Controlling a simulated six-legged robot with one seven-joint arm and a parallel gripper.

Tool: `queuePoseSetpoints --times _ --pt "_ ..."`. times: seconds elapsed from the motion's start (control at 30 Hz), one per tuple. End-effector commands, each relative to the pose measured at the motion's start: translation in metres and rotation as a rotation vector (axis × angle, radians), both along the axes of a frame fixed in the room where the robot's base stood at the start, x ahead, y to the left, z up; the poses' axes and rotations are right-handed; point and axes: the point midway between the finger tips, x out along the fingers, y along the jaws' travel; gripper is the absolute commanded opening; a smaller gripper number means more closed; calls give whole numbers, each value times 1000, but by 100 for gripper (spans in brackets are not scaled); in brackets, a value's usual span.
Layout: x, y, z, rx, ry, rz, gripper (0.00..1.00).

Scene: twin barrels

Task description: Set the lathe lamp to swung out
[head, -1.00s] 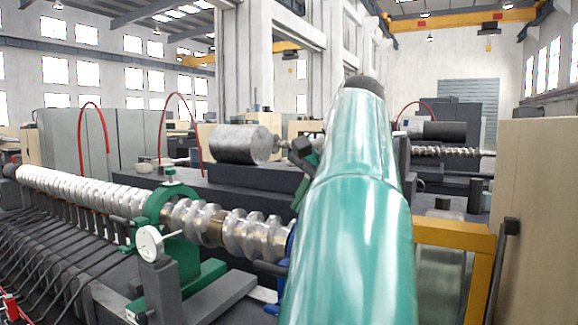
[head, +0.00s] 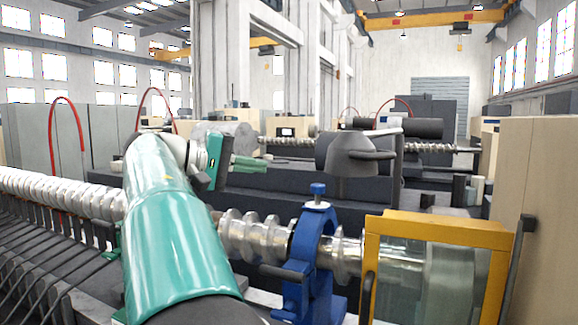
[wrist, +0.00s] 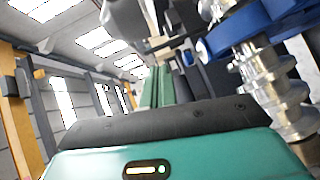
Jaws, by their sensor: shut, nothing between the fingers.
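The lathe lamp (head: 352,156) shows in the head view as a dark grey rounded head with a bar sticking out to its right. It hangs above the lathe on a thin pale arm (head: 385,132) near a dark upright post. My gripper (head: 262,163) is left of the lamp, with its green fingers pointing right towards it across a gap. The fingers (wrist: 158,88) are together and empty; they also show in the wrist view. A grey shape at the top of the wrist view may be the lamp, but I cannot tell.
A yellow-framed guard (head: 436,265) stands at the front right, beside a beige cabinet (head: 512,215). Dark machine beds lie behind.

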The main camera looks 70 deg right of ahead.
Motion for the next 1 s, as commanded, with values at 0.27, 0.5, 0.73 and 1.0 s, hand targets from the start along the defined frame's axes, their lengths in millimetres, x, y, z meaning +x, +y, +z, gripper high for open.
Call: queuePoseSetpoints --times 0.27,0.5,0.73,1.0 --pt "-8 -7 12 -43 70 4 0" --pt "-42 -36 7 -42 69 -2 0" --pt "-72 -68 1 -41 66 0 0" --pt "-104 -69 -4 -43 66 6 0"
